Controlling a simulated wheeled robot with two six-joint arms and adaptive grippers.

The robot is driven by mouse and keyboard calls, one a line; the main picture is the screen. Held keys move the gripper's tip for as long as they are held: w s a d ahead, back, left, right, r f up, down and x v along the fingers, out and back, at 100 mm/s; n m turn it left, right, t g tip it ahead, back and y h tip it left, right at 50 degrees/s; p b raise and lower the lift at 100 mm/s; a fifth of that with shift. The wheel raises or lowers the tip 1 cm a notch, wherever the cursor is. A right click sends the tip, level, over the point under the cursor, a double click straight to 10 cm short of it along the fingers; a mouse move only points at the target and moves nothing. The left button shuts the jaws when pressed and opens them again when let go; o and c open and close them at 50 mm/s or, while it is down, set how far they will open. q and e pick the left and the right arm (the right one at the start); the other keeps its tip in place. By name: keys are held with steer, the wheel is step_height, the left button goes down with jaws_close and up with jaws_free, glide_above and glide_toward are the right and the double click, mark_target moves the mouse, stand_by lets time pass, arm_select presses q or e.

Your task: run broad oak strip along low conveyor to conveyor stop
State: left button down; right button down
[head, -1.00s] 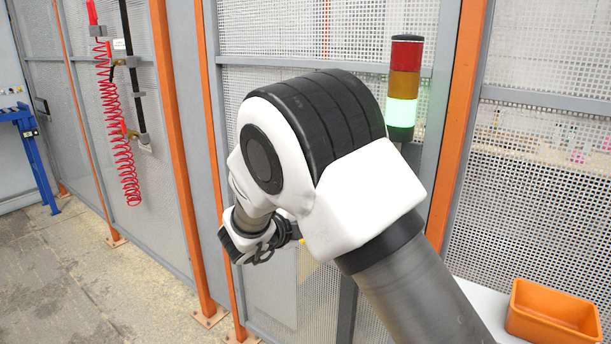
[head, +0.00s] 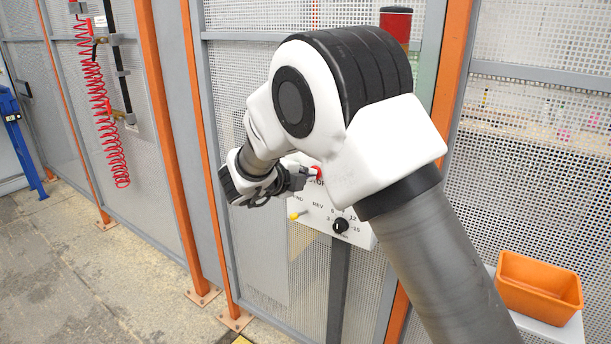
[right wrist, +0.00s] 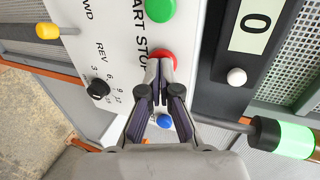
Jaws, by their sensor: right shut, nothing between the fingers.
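My right gripper (head: 303,177) is shut and empty at the white control panel (head: 310,213). In the right wrist view its fingertips (right wrist: 161,66) are over the lower part of the red stop button (right wrist: 164,52); whether they touch it I cannot tell. The panel also has a green start button (right wrist: 160,9), a blue button (right wrist: 164,121), a black numbered knob (right wrist: 97,88) and a yellow FWD/REV lever (right wrist: 47,31). A display (right wrist: 254,26) reads 0. The oak strip, low conveyor, conveyor stop and my left gripper are not in view.
Mesh fence panels with orange posts (head: 170,150) stand behind the panel. A signal tower (head: 396,25) is partly hidden by my right arm. An orange bin (head: 540,285) is at the lower right. A red coiled hose (head: 100,115) hangs at the left.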

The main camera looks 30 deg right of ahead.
steer(key=shift+w+d, duration=0.1)
steer(key=shift+d, duration=0.2)
steer(key=a, duration=0.1)
steer(key=s+a, duration=0.1)
steer(key=a, duration=0.1)
steer(key=shift+s+a+p, duration=0.25)
steer(key=shift+a+p, duration=0.05)
steer(key=shift+a, duration=0.05)
stand_by(0.7)
